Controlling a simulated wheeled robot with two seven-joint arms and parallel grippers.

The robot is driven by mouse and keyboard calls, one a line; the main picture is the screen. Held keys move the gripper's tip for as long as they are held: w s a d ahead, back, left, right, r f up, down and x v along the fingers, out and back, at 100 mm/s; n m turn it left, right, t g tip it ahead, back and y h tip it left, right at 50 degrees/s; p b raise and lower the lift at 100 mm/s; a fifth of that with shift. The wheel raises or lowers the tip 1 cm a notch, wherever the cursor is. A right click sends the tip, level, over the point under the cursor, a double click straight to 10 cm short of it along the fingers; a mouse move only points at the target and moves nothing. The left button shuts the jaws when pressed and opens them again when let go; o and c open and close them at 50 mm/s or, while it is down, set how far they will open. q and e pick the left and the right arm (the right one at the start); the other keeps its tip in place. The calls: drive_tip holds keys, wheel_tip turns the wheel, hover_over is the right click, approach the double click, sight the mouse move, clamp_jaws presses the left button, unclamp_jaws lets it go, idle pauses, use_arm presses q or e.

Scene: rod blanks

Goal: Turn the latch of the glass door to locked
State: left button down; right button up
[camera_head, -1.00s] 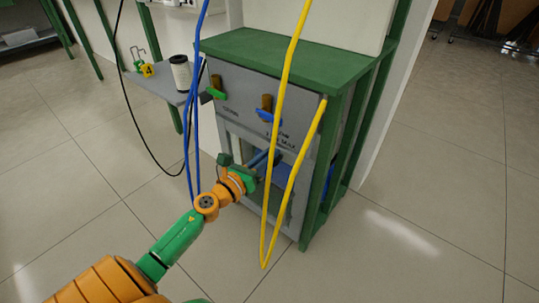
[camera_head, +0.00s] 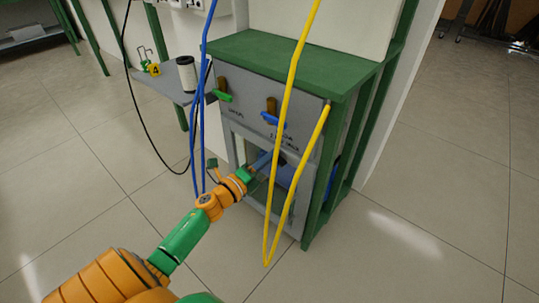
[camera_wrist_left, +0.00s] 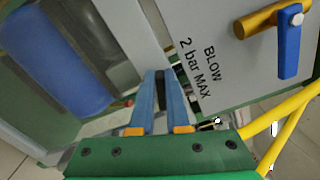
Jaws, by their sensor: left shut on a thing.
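The glass door (camera_wrist_left: 35,75) fills the left of the left wrist view, with a blue rounded thing behind it. The door is on the front of the grey cabinet in the head view. My left gripper (camera_wrist_left: 161,76) has its two blue fingers shut on a small dark piece, the latch (camera_wrist_left: 160,88), at the door's edge. The fingers hide most of the latch, so I cannot tell its exact angle. In the head view my left gripper (camera_head: 268,160) reaches to the upper part of the door. My right gripper is not in view.
A yellow hose (camera_head: 285,110) and a blue hose (camera_head: 202,100) hang in front of the cabinet (camera_head: 245,95). Above the door are a green-handled valve (camera_head: 222,97) and a blue-handled valve (camera_head: 270,118). The floor around is clear.

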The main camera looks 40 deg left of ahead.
use_arm(q)
drive_tip(key=shift+f+n+p, duration=0.2)
drive_tip(key=shift+n+p, duration=0.05)
drive_tip(key=shift+n, duration=0.8)
drive_tip(key=shift+f+n+p, duration=0.15)
drive_tip(key=shift+n+p, duration=0.05)
drive_tip(key=shift+n, duration=0.85)
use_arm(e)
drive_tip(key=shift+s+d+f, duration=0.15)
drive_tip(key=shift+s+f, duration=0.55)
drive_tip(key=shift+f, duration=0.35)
use_arm(q)
drive_tip(key=c, duration=0.9)
unclamp_jaws()
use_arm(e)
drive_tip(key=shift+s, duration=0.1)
use_arm(q)
drive_tip(key=s+p, duration=0.1)
drive_tip(key=s, duration=0.6)
drive_tip(key=shift+a+p, duration=0.3)
drive_tip(key=shift+p, duration=0.05)
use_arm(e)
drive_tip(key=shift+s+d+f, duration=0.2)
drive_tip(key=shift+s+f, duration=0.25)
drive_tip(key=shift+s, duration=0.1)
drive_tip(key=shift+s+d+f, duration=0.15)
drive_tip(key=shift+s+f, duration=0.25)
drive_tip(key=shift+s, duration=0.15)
